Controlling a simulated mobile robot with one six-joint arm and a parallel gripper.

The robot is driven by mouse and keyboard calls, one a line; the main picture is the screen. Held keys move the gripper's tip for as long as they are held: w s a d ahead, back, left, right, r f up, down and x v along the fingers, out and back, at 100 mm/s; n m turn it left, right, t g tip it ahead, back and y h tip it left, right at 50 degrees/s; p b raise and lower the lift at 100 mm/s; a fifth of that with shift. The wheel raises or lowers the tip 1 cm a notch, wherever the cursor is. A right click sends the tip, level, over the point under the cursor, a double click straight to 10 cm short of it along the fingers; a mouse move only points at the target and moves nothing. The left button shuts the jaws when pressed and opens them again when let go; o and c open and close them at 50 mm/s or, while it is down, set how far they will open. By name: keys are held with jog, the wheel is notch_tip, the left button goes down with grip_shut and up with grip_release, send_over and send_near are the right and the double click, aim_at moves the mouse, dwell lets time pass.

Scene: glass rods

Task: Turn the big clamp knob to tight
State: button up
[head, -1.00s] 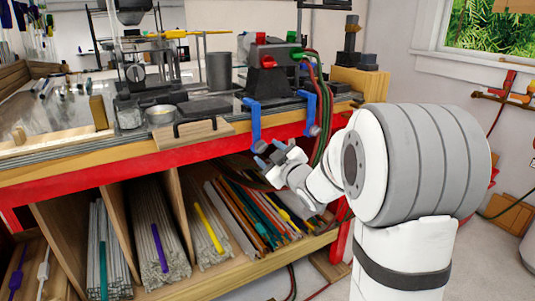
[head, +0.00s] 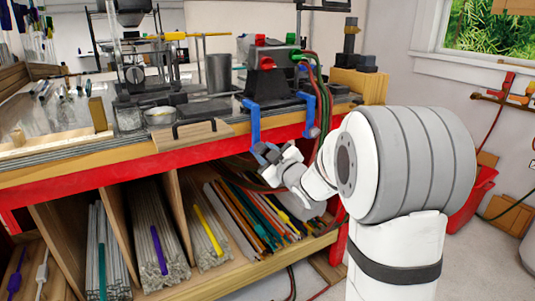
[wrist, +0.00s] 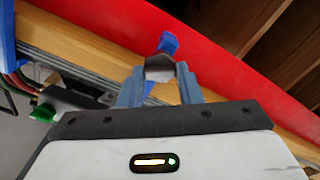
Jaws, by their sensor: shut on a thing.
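Two blue clamps hang at the red-fronted edge of the workbench, a left one (head: 254,122) and a right one (head: 313,114). My gripper (head: 267,153) is at the lower end of the left clamp. In the wrist view, the gripper (wrist: 160,90) is shut on a pale grey knob (wrist: 160,68), with a blue-grey finger on each side. A blue piece of the clamp (wrist: 168,43) shows just beyond it. In the head view the fingers mostly hide the knob. Its turn angle cannot be read.
The red bench front (head: 150,164) runs just behind my gripper. Shelf bays below hold bundled glass rods (head: 160,235) and coloured rods. A burner block with red and green knobs (head: 268,75) stands above the clamps, its hoses (head: 324,95) hanging close to the right clamp.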

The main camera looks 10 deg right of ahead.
jog(key=shift+m, duration=0.3)
jog(key=m+p, duration=0.1)
jog(key=m, duration=0.2)
jog(key=shift+r+m+p, duration=0.1)
jog(key=shift+m+p, duration=0.2)
jog(key=shift+m, duration=0.1)
jog(key=m+p, duration=0.1)
jog(key=m, duration=0.3)
jog(key=shift+p, duration=0.4)
jog(key=m+p, duration=0.2)
jog(key=m, duration=0.3)
jog(key=shift+m, duration=0.4)
jog(key=shift+m+p, duration=1.1)
jog(key=shift+m, duration=1.2)
jog(key=o, duration=1)
